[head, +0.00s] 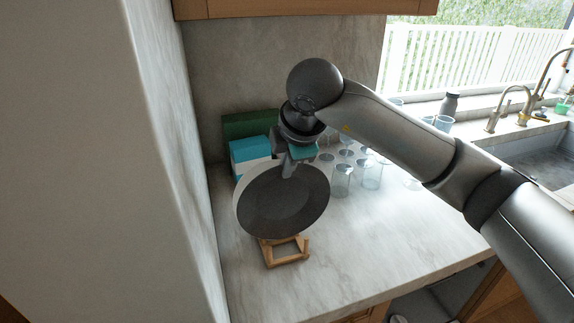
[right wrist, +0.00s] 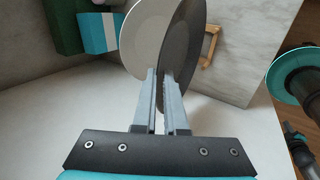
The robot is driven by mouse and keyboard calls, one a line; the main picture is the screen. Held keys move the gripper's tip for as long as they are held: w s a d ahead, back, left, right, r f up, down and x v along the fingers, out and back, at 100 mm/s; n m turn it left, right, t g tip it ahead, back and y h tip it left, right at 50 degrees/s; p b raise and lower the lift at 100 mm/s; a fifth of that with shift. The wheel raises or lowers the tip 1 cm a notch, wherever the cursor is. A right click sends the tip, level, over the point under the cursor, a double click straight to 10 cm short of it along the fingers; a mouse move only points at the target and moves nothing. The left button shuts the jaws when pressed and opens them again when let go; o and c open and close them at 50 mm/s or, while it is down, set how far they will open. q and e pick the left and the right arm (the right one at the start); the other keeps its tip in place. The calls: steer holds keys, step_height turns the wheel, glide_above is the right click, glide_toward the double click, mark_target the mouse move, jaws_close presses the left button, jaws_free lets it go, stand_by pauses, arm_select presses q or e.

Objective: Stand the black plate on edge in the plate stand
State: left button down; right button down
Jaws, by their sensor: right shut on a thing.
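The black plate (head: 285,205) is held on edge, its broad face towards the head camera. My right gripper (head: 291,170) is shut on its upper rim; in the right wrist view the fingers (right wrist: 162,78) pinch the plate (right wrist: 187,45). The wooden plate stand (head: 285,251) is on the counter just below the plate, its front part showing; a piece also shows in the right wrist view (right wrist: 209,48). The black plate hides the rest of the stand, so I cannot tell whether the plate touches it. My left gripper is not in view.
A white plate (head: 240,200) stands on edge close behind the black one; its foot is hidden. Blue-and-white (head: 250,150) and green (head: 240,124) boxes are at the back. Several glasses (head: 342,180) stand to the right. A wall is close on the left; the front counter is clear.

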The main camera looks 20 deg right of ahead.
steer(key=shift+r+b, duration=0.1)
steer(key=shift+b, duration=0.45)
stand_by(0.9)
steer(key=shift+f, duration=0.2)
steer(key=shift+f+b, duration=2.7)
steer(key=shift+b, duration=0.2)
steer(key=c, duration=1.2)
jaws_free()
steer(key=o, duration=0.3)
steer(key=p+v, duration=0.3)
steer(key=v, duration=0.4)
